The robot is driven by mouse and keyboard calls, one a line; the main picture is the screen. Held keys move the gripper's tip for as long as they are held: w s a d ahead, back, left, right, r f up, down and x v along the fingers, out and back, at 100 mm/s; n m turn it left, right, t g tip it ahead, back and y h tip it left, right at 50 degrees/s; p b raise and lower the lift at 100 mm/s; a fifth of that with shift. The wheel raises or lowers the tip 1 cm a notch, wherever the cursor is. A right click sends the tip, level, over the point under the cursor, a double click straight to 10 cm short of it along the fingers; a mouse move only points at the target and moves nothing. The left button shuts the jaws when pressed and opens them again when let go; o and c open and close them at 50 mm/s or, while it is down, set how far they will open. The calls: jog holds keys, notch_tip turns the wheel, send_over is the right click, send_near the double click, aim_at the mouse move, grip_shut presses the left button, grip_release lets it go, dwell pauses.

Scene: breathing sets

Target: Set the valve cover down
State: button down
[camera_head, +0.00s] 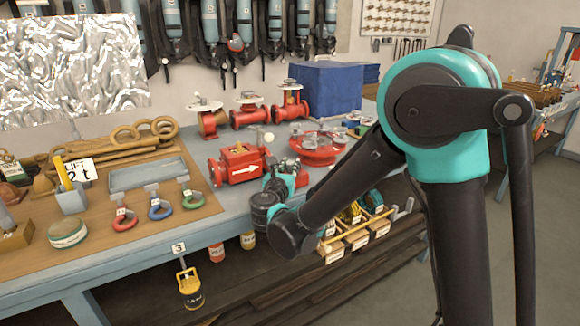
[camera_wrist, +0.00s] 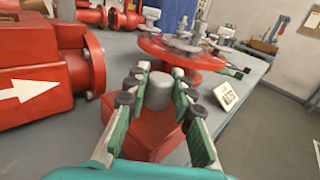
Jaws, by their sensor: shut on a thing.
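The valve cover (camera_wrist: 143,136) is a red piece with a grey round knob (camera_wrist: 159,92) on top. It sits between my fingers in the wrist view. My gripper (camera_wrist: 158,88) is shut on that knob, with green-padded fingers on both sides. In the head view my gripper (camera_head: 284,172) is over the blue-grey bench, and part of the red cover (camera_head: 302,179) shows beside it. The cover is just right of a red valve body with a white arrow (camera_head: 236,168), which also fills the left of the wrist view (camera_wrist: 40,85). I cannot tell whether the cover's underside touches the bench.
A red handwheel-like disc (camera_head: 318,148) lies behind and right of the cover, with a small white label card (camera_wrist: 226,96) nearby. Several red valves (camera_head: 250,112) stand at the back. Colored shackles (camera_head: 160,208) lie on the board at left. Bins (camera_head: 350,238) sit below the bench edge.

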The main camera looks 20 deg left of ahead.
jog(key=shift+f, duration=0.2)
jog(key=c, duration=1.3)
grip_release()
jog(key=shift+s+r, duration=0.15)
jog(key=s+d, duration=0.1)
jog(key=s, duration=1)
jog(key=shift+s, duration=0.4)
